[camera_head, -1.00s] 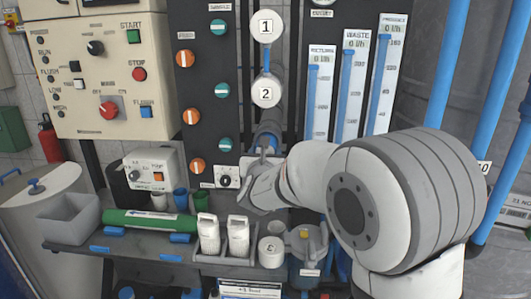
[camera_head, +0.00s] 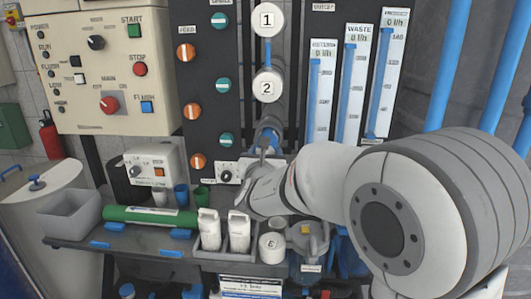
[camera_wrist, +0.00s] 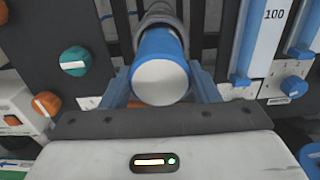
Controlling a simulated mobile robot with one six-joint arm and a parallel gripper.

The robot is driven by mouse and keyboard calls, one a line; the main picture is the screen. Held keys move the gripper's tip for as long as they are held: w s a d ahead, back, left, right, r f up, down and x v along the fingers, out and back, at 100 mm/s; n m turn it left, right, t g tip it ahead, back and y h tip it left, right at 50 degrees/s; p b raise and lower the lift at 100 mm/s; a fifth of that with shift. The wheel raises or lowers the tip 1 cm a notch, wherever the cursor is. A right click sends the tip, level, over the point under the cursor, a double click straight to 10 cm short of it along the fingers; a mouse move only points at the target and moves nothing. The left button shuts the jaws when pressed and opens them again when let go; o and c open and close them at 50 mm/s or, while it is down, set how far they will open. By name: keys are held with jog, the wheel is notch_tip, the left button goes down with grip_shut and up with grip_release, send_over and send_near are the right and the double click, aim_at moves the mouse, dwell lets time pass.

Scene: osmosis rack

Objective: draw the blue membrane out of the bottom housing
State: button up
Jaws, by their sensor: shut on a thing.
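The blue membrane (camera_wrist: 153,45) sticks out of the bottom housing (camera_wrist: 158,14), its pale round end facing my wrist camera. In the head view the blue membrane (camera_head: 268,136) shows below caps 1 and 2, partly hidden by my gripper (camera_head: 266,160). In the wrist view my gripper (camera_wrist: 160,88) has a blue finger on each side of the membrane and is shut on it. How much of the membrane is still inside the housing is hidden.
A white cap marked 3 (camera_head: 272,246) lies on the shelf (camera_head: 150,240) below, beside white bottles (camera_head: 208,229) and a jug (camera_head: 310,240). A green cylinder (camera_head: 150,215) lies to the left. Flow meters (camera_head: 351,85) stand to the right of the housings.

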jog(key=shift+s+a+b, duration=0.1)
jog(key=shift+s+b, duration=0.4)
jog(key=shift+s, duration=2.05)
jog(key=o, duration=1.2)
jog(key=shift+f, duration=0.1)
